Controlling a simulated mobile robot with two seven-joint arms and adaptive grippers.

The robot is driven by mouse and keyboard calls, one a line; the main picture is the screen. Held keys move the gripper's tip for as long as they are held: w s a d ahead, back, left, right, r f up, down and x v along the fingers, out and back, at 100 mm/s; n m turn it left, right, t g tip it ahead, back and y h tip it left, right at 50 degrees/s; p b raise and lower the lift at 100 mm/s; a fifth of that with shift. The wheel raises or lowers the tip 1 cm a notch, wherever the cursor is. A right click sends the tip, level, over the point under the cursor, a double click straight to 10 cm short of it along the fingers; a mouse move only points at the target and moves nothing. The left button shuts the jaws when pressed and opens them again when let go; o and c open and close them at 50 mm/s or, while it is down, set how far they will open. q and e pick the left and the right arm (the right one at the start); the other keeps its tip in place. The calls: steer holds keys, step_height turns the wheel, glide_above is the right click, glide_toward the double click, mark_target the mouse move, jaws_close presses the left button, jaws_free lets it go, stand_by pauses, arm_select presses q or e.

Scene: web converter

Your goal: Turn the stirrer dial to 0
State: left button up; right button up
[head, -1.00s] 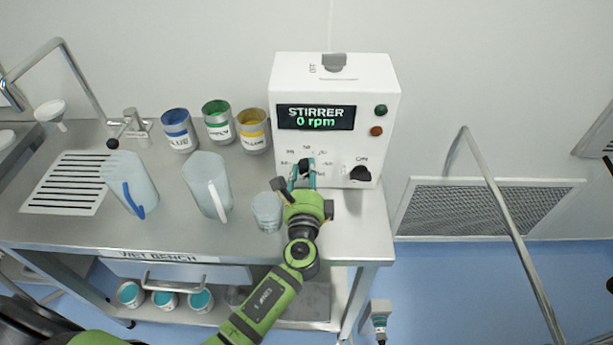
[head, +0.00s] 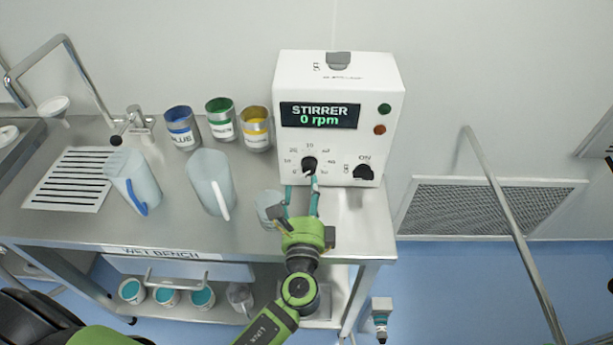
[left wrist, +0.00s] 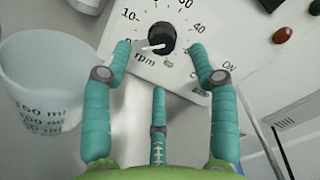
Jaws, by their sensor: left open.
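The stirrer box (head: 335,90) is white and stands on the wet bench. Its display (head: 319,115) reads "STIRRER 0 rpm". The black stirrer dial (head: 310,164) is on its front below the display. In the left wrist view the dial (left wrist: 161,38) has a pale pointer turned to the left, toward the low end of the scale near the partly hidden 0. My left gripper (head: 301,194) is open in front of the dial. Its teal fingers (left wrist: 160,60) are spread either side of the dial, apart from it. My right gripper is not in view.
A clear beaker (head: 268,207) stands close left of my left gripper; it also shows in the left wrist view (left wrist: 45,85). Two jugs (head: 210,180) and blue, green and yellow cans (head: 256,128) stand further left. An ON/OFF switch (head: 363,172) is right of the dial.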

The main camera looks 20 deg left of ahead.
arm_select(q)
steer(key=shift+v, duration=2.35)
